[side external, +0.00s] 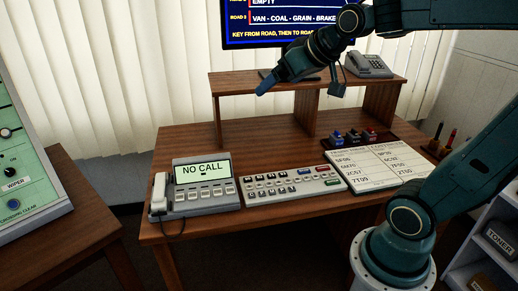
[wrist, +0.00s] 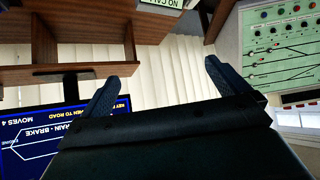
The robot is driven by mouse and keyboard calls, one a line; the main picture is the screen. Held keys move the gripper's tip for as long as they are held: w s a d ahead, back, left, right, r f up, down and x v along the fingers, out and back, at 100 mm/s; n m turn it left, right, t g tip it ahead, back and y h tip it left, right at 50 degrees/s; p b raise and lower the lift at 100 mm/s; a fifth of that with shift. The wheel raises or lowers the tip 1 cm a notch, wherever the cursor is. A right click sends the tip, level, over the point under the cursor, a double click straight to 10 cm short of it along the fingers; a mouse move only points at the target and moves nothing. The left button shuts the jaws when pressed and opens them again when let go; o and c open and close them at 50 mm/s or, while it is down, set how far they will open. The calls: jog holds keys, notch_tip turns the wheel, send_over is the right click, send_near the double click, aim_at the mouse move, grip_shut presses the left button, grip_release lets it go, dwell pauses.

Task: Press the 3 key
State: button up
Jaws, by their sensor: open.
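A flat grey keypad panel (side external: 291,184) with rows of dark and white keys, plus a few coloured ones at its right end, lies on the wooden desk in the side view. Its key labels are too small to read, so I cannot pick out the 3 key. My gripper (side external: 266,86) is above the back of the desk, in front of the shelf and well above the panel. In the wrist view my gripper (wrist: 160,80) has its two fingers wide apart with nothing between them. The panel is not clearly visible there.
A desk phone (side external: 195,187) reading NO CALL stands left of the panel, a written board (side external: 382,168) right of it. Behind are small coloured levers (side external: 353,136), a raised shelf (side external: 225,84) with another phone (side external: 368,65), and a monitor (side external: 266,22).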

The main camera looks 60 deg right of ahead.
jog(key=s+a+f+n+g+y, duration=0.1)
jog(key=s+a+f, duration=0.2)
jog(key=s, duration=0.4)
jog(key=s+a+f+n+g+y, duration=0.1)
jog(key=s+a+f+g, duration=0.1)
jog(key=s+a, duration=0.3)
jog(key=shift+s+a+f+g, duration=0.2)
jog(key=shift+s+f+g, duration=0.1)
jog(key=shift+s+f, duration=0.7)
jog(key=shift+r, duration=0.1)
